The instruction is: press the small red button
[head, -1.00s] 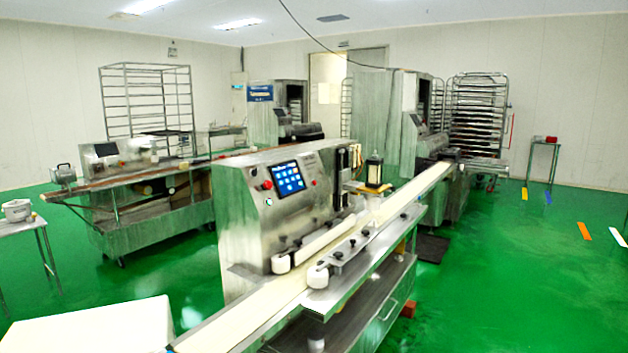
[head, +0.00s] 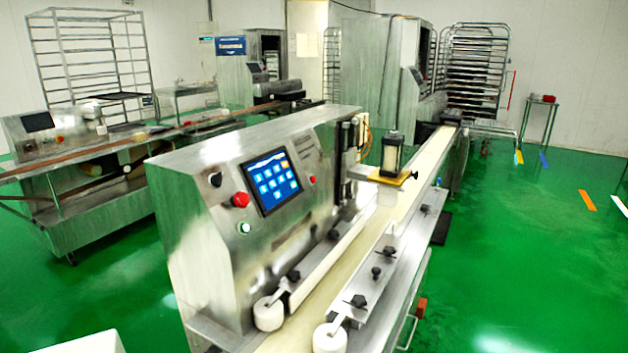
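The encrusting machine (head: 215,270) stands in front of me, a steel cabinet with a sloped front panel. A small red button (head: 312,180) sits on the panel just right of the blue touchscreen (head: 271,181). A larger red knob (head: 240,200) is left of the screen, with a black knob (head: 215,179) above it and a pale green-ringed button (head: 244,228) below it. Neither of my grippers shows in the head view.
A conveyor belt (head: 420,165) with guide rails and white rollers (head: 268,313) runs along the machine's near right side. Another steel machine (head: 95,190) stands at the left. A white surface (head: 85,345) shows at the bottom left. Green floor (head: 530,260) is clear at the right.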

